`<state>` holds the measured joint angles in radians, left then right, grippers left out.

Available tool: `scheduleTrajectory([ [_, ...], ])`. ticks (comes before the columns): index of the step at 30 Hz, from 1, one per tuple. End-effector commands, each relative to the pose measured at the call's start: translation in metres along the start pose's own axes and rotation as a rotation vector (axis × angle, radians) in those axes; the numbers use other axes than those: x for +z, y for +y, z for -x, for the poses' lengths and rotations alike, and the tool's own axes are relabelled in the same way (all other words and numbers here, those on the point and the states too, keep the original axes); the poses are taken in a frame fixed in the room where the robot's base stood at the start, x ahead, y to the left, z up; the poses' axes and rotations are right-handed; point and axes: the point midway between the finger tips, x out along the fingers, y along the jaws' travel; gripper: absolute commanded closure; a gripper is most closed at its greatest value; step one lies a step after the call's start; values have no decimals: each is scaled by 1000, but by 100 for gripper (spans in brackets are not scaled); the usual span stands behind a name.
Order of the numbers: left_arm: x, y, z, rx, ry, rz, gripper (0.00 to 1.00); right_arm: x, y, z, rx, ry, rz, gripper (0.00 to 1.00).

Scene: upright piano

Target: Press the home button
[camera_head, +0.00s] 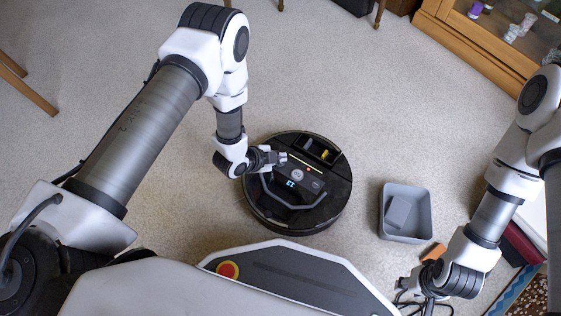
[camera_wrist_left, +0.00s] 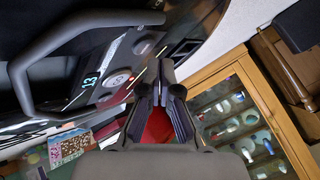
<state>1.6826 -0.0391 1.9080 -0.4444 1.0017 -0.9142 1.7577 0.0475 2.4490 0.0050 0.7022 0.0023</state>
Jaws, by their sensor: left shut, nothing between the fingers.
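A round black robot vacuum (camera_head: 260,203) sits on the floor. Its top has a dark control panel with a lit display (camera_head: 291,183), which also shows in the left wrist view (camera_wrist_left: 91,80). Round buttons sit beside the display, one of them pale (camera_wrist_left: 117,78); their symbols are too small to read. A handle (camera_wrist_left: 60,40) arches next to the panel. My left gripper (camera_head: 283,157) is shut and empty at the panel's upper left edge; its fingertips (camera_wrist_left: 162,76) show beside the panel. I cannot tell whether they touch it. My right gripper (camera_head: 424,292) is low at the right.
A grey bin (camera_head: 428,213) with a grey block inside stands right of the vacuum. An orange block (camera_head: 433,252) lies below it, near my right gripper. A wooden glass-fronted cabinet (camera_head: 480,48) is at the upper right.

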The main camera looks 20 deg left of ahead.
Motion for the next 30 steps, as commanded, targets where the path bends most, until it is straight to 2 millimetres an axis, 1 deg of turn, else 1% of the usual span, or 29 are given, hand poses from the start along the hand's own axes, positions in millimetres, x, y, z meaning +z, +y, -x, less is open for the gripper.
scheduleTrajectory([
  [13,0,0,0,0,0,0,100,0,0,0,0,0,0,60],
  [21,4,4,-6,0,0,0,100,0,0,-2,0,0,0,60],
  [30,4,4,-6,0,0,0,100,0,0,-2,0,0,0,60],
])
